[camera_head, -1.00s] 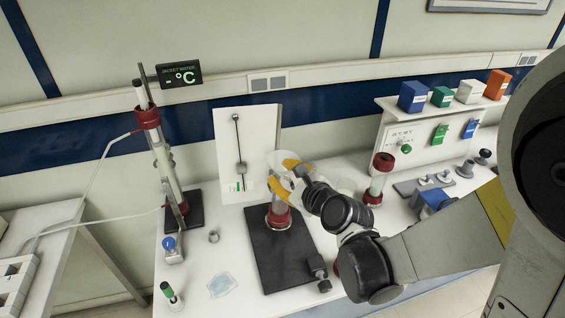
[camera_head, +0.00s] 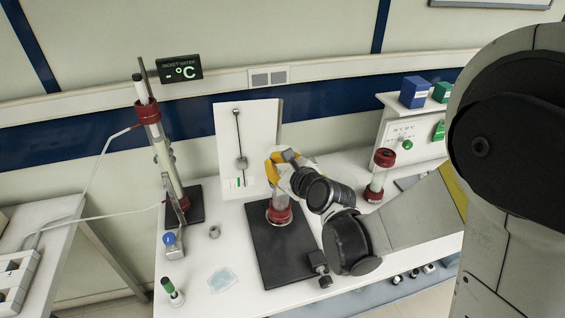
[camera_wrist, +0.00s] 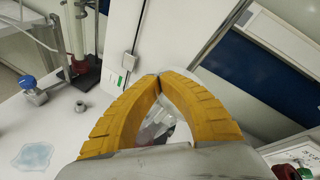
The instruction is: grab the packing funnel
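My gripper (camera_head: 272,168), with yellow fingers, is above a clear column with a red collar (camera_head: 279,213) on a black base plate (camera_head: 285,250). In the wrist view the fingertips of my gripper (camera_wrist: 160,78) meet, with nothing visible between the tips. A clear, faceted glassy thing (camera_wrist: 162,128) shows through the gap behind them; I cannot tell whether it is the packing funnel or the column. No funnel is clearly visible in the head view, where my gripper and wrist cover the column's top.
A tall jacketed column (camera_head: 165,150) with hoses stands on the left. A white panel (camera_head: 247,145) rises behind my gripper. Another red-capped column (camera_head: 380,175) stands on the right. A small black device (camera_head: 320,268) and a green-capped vial (camera_head: 172,290) are nearer the front.

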